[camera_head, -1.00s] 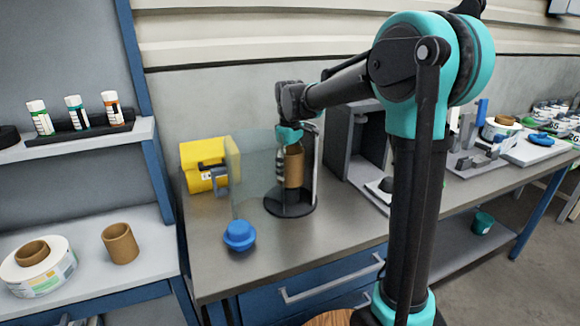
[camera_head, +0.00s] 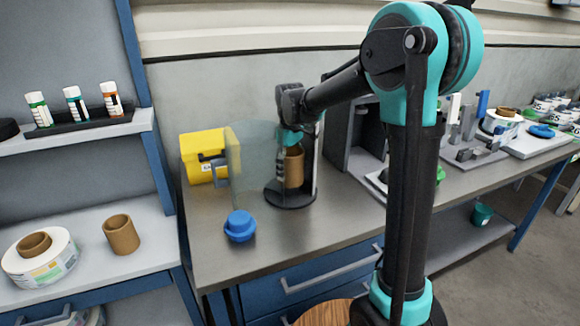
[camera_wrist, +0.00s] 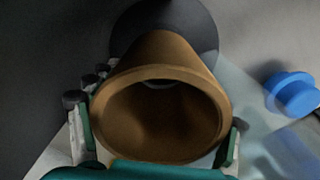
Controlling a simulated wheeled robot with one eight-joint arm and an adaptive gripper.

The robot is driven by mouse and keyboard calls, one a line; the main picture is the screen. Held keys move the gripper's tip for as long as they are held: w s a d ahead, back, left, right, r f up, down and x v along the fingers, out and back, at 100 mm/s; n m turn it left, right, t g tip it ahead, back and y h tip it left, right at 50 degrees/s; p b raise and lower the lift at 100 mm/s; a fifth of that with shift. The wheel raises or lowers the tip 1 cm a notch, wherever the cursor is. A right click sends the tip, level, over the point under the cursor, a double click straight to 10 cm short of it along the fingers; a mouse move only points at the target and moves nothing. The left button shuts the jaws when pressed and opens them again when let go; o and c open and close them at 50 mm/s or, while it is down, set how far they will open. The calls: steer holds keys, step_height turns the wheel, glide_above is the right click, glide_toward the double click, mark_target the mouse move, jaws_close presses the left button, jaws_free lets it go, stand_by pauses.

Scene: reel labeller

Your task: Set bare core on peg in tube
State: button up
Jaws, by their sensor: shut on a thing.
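My gripper (camera_head: 290,143) is shut on a brown bare core (camera_head: 294,168), one finger on each side of its near rim in the wrist view. The core (camera_wrist: 160,118) is hollow and upright within the clear curved tube (camera_head: 240,158). Its lower end is low, at or close above the black round base (camera_head: 290,200), which also shows beyond it in the wrist view (camera_wrist: 185,25). The peg is hidden, apart from perhaps a small pale patch at the core's far opening. I cannot tell whether the core is around the peg.
A blue knob-like part (camera_head: 240,226) lies on the bench in front of the tube. A yellow box (camera_head: 202,156) stands behind left. Another brown core (camera_head: 121,235) and a label reel (camera_head: 40,258) are on the left shelf. A grey machine frame (camera_head: 352,150) stands close right.

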steer(key=shift+f, duration=1.55)
steer(key=o, duration=1.6)
step_height(320, 180, up, 12)
steer(key=shift+s, duration=0.1)
